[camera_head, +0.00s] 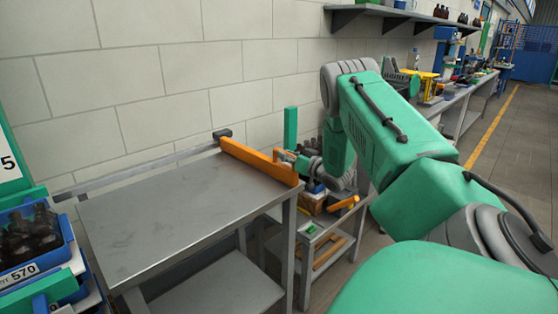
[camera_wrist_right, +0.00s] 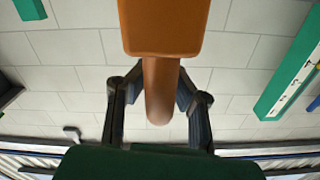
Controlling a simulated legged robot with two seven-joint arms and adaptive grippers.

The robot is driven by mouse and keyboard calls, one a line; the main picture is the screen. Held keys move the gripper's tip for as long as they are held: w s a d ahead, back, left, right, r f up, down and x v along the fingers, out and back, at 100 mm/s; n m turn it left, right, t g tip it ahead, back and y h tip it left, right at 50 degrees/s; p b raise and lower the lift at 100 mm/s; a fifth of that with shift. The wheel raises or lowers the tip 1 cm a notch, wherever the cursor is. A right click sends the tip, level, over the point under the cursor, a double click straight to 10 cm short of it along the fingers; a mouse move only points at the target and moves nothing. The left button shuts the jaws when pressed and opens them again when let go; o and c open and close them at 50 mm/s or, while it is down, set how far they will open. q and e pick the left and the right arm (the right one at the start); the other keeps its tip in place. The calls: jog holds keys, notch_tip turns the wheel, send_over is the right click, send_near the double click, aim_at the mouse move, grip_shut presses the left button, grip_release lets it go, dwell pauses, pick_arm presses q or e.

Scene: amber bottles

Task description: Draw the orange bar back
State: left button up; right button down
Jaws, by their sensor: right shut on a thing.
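The orange bar (camera_head: 258,161) lies across the right end of a grey metal table (camera_head: 170,205). Its far end meets a dark block on a rail along the wall. My right gripper (camera_head: 284,157) is at the bar's near end, on its right side, shut on a small orange handle. In the right wrist view the bar (camera_wrist_right: 162,25) fills the top middle, and the handle (camera_wrist_right: 158,92) runs down between the two dark fingers of the gripper (camera_wrist_right: 158,90). My left gripper is not in view.
A low cart (camera_head: 325,245) with tools and orange pieces stands right of the table. A blue bin (camera_head: 32,245) of dark bottles is at the left edge. A shelf with bottles (camera_head: 400,14) hangs on the wall. The table top is bare.

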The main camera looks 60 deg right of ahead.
jog(key=shift+s+d+r, duration=0.1)
jog(key=shift+d, duration=0.15)
jog(key=c, duration=1.6)
grip_release()
jog(key=shift+o, duration=0.6)
jog(key=shift+d, duration=0.25)
jog(key=shift+a, duration=0.2)
jog(key=shift+s+a, duration=0.1)
jog(key=shift+s, duration=0.05)
jog(key=v, duration=1.1)
jog(key=shift+s+f, duration=0.25)
jog(key=shift+s, duration=0.05)
